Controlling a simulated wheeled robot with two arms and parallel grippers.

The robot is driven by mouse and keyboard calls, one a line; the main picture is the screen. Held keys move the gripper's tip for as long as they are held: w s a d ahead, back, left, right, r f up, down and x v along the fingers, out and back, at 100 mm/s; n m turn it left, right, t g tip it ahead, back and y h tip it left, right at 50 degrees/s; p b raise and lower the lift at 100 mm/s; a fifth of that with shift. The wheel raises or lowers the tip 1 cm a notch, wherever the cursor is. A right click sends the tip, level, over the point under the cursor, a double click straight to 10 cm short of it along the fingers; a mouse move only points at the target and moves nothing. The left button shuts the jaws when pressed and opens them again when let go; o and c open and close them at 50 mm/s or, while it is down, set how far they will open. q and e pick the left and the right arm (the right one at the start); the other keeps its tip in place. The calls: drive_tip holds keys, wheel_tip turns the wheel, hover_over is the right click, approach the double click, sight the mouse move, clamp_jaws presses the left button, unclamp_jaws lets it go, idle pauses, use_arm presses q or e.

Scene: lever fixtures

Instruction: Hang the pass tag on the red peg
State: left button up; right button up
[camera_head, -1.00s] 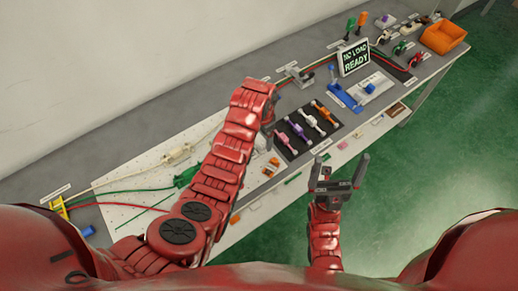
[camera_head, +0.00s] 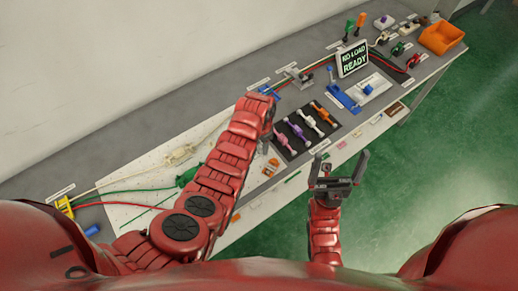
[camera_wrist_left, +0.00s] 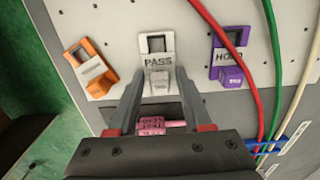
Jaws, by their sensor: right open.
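The pass tag (camera_wrist_left: 157,48) is a white tag with a square hole and the word PASS, lying on the pale board in the left wrist view. Its narrower lower block lies between the tips of my left gripper (camera_wrist_left: 160,78), with small gaps seeming to show on each side. In the head view my left arm hides the pass tag and most of the left gripper (camera_head: 269,117). My right gripper (camera_head: 340,164) is open and empty, in front of the bench edge. I cannot make out the red peg for certain.
An orange tag (camera_wrist_left: 92,66) lies left of the pass tag, and a purple HOLD tag (camera_wrist_left: 230,55) right. Red, green and white cables run beyond it through a blue clip (camera_wrist_left: 267,146). A black panel (camera_head: 300,135) with several coloured levers stands right of my left arm.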

use_arm(q)
clamp_jaws()
drive_tip(key=shift+w+r, duration=0.1)
drive_tip(key=shift+r, duration=0.05)
